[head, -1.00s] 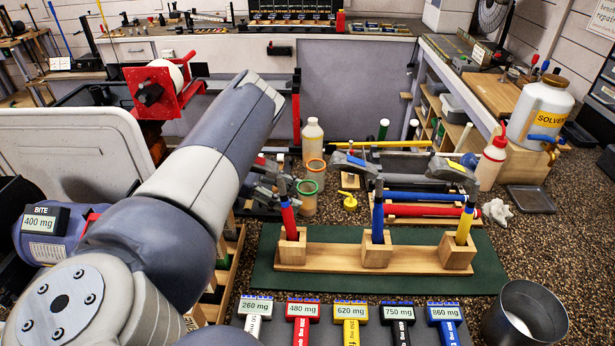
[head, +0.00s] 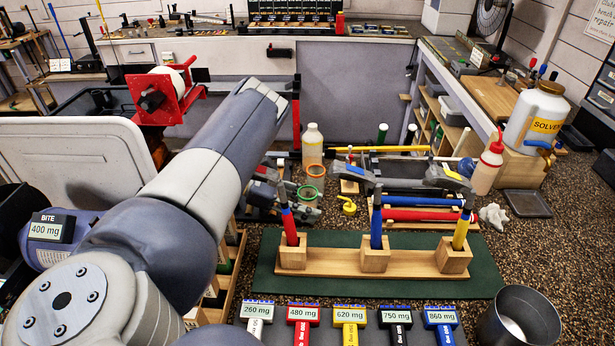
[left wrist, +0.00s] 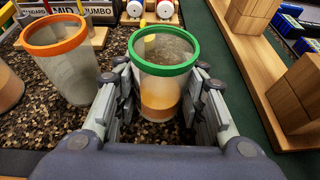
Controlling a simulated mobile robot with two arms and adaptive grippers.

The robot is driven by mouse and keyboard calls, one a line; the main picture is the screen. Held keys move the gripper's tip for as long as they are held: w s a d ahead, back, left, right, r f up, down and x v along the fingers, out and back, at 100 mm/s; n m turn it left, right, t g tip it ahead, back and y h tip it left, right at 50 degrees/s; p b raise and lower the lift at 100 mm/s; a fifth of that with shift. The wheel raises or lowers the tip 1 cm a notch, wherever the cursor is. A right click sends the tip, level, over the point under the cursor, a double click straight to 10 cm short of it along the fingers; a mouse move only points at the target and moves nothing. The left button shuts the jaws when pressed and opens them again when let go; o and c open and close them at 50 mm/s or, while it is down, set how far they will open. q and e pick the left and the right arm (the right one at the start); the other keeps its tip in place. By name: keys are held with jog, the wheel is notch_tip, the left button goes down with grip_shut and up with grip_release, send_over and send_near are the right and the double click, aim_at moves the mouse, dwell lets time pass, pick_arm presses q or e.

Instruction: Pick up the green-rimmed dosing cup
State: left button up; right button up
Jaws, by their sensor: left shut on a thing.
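The green-rimmed dosing cup (left wrist: 163,85) is clear, with amber liquid in its lower part. It stands upright between the fingers of my left gripper (left wrist: 161,78), which is shut on it from both sides below the rim. The cup (head: 308,194) also shows in the head view, beyond the end of my left arm, with the gripper partly hidden behind the arm. I cannot tell whether its base touches the surface. An orange-rimmed cup (left wrist: 68,70) stands apart to its left in the wrist view, and behind it in the head view (head: 315,171). My right gripper is not in view.
A wooden holder (head: 345,262) with upright hammers stands on a green mat (head: 400,288) to the right. A cream bottle (head: 313,145) stands behind the cups. A small yellow object (head: 348,206) lies to the cup's right. A metal pot (head: 520,325) is at the lower right.

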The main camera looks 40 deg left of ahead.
pick_arm(q)
notch_tip(320, 180, up, 18)
jog(key=b, duration=0.2)
dwell(0.4)
dwell(0.4)
